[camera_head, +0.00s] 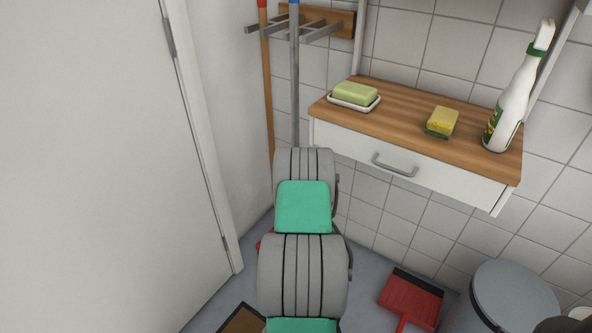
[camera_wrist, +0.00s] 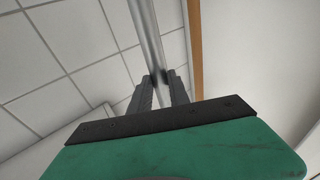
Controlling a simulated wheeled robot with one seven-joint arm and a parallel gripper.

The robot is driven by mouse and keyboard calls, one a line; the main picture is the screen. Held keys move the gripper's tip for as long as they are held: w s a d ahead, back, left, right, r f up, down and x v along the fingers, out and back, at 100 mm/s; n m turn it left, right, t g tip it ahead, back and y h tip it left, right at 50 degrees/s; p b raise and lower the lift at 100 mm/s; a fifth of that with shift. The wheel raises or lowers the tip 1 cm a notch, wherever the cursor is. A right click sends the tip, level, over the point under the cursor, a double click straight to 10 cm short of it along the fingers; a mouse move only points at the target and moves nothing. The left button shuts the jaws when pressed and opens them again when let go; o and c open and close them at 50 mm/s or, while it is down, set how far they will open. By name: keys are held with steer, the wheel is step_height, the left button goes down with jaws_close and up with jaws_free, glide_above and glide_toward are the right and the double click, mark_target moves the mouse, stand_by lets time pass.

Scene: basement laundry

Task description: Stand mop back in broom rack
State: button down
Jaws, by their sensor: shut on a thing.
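The mop's grey pole (camera_head: 295,85) with a blue top stands about upright at the broom rack (camera_head: 345,22) on the back wall. Its upper part overlaps the rack's prongs, and I cannot tell whether it sits inside a slot. My gripper (camera_wrist: 160,76) is shut on the grey pole (camera_wrist: 146,35) in the wrist view. In the head view my arm hides the gripper and the pole's lower part; the mop head is not visible.
A wooden-handled broom (camera_head: 267,100) hangs just left of the mop. Right are a wood-topped drawer shelf (camera_head: 400,117) with soap (camera_head: 355,93), sponge (camera_head: 441,122) and spray bottle (camera_head: 510,100), a red dustpan (camera_head: 410,298) and a grey bin (camera_head: 515,290). A white door (camera_head: 90,160) stands left.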

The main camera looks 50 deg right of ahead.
steer(key=shift+d+f+b, duration=0.15)
steer(key=shift+b, duration=0.3)
steer(key=shift+w+d+f+b, duration=0.1)
steer(key=shift+d+f+b, duration=0.25)
steer(key=shift+d+b, duration=0.5)
steer(key=shift+w+d+f+b, duration=0.1)
steer(key=shift+d+f+b, duration=0.2)
steer(key=shift+d+b, duration=0.55)
steer(key=shift+w+d+f+b, duration=0.1)
steer(key=shift+d+f+b, duration=0.35)
steer(key=shift+b, duration=0.7)
steer(key=shift+d+r, duration=0.1)
steer(key=shift+r, duration=0.05)
steer(key=c, duration=1.1)
jaws_free()
steer(key=shift+c, duration=0.2)
steer(key=v, duration=0.8)
steer(key=shift+b, duration=0.4)
